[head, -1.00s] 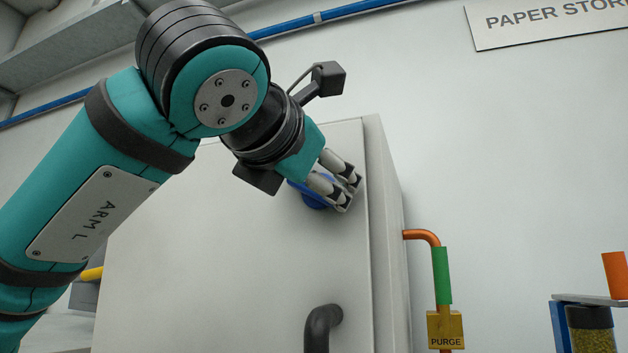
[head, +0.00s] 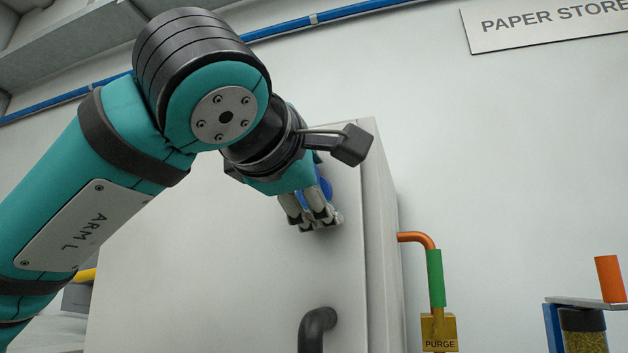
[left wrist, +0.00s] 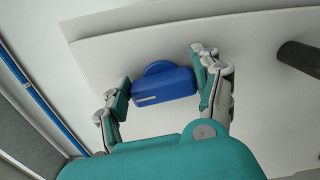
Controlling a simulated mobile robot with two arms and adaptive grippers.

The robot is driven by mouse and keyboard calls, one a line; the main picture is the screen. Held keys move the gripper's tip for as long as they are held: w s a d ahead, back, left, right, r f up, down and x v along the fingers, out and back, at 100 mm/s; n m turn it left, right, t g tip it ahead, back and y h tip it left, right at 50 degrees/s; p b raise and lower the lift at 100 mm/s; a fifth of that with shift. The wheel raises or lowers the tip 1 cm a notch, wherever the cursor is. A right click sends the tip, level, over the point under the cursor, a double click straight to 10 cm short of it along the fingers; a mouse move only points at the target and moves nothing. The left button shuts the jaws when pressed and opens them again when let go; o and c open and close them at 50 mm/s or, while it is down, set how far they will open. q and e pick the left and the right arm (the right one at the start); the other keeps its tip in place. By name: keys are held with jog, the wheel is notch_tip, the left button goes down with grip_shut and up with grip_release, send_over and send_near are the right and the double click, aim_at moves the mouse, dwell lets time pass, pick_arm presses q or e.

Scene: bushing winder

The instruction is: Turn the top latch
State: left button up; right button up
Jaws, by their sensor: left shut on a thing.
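The blue top latch (left wrist: 165,86) sits on the upper part of the pale cabinet door. In the left wrist view it has a bar-shaped grip with a rounded base behind it. My left gripper (left wrist: 168,82) has a finger at each end of the latch bar and is shut on it. In the head view my left gripper (head: 313,220) points down and toward the door, and its fingers and wrist hide most of the latch (head: 322,188). My right gripper is in neither view.
A dark curved door handle (head: 317,325) stands out below the latch. An orange and green pipe (head: 434,275) with a yellow PURGE tag (head: 439,331) runs right of the cabinet (head: 385,240).

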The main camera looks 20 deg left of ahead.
pick_arm(q)
jog(key=shift+f+m, duration=0.15)
jog(key=shift+m, duration=0.65)
jog(key=o, duration=1.2)
jog(key=s, duration=1.2)
jog(key=shift+a, duration=0.15)
